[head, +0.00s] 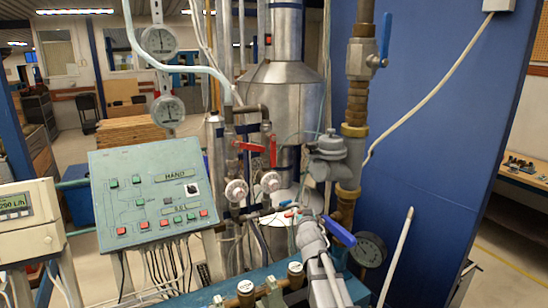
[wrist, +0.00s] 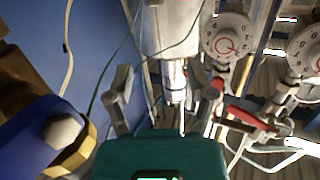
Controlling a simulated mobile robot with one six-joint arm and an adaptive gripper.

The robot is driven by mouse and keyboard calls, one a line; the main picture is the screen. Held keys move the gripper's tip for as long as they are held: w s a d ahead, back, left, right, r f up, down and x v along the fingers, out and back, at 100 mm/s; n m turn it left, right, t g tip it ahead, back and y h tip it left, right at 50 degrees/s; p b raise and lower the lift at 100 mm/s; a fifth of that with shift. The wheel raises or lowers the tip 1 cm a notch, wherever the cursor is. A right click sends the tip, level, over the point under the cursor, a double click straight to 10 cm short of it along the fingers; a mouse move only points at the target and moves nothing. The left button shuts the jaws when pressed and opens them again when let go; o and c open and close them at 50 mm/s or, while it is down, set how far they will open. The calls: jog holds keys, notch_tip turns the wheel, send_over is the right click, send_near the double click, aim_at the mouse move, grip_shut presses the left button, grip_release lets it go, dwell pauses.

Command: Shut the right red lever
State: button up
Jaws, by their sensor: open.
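Two red levers show in the head view, side by side on thin pipes above two round white knobs. The right red lever (head: 272,152) hangs upright along its pipe. The left red lever (head: 250,147) lies roughly level. In the wrist view, which looks upside down, the left lever (wrist: 250,118) shows clearly and the right lever (wrist: 218,84) is a small red patch partly hidden beside a finger. My gripper (wrist: 163,98) has its two grey fingers spread with nothing between them. In the head view my gripper (head: 305,218) is below and right of the levers, apart from them.
A blue-handled valve (head: 340,232) stands close to the right of my gripper. A brass pipe (head: 348,190) and a grey regulator (head: 328,158) stand to the right of the levers. A control panel (head: 150,192) is at left, a blue wall (head: 440,130) at right.

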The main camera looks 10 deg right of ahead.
aim_at(274, 158)
jog(key=w+a+r+n+t+y, duration=0.1)
jog(key=a+r+n+t+y, duration=0.1)
jog(key=r+n+y, duration=0.1)
jog(key=w+a+r+n+t+y, duration=0.2)
jog(key=r+n+t+y, duration=0.1)
jog(key=r+y, duration=0.3)
jog(key=shift+w+a+r+y+p, duration=0.3)
jog(key=shift+a+r+p, duration=0.1)
jog(key=shift+r, duration=0.2)
jog(key=p+x, duration=0.5)
jog(key=x, duration=0.8)
jog(key=shift+w+r, duration=0.1)
jog(key=shift+w, duration=0.25)
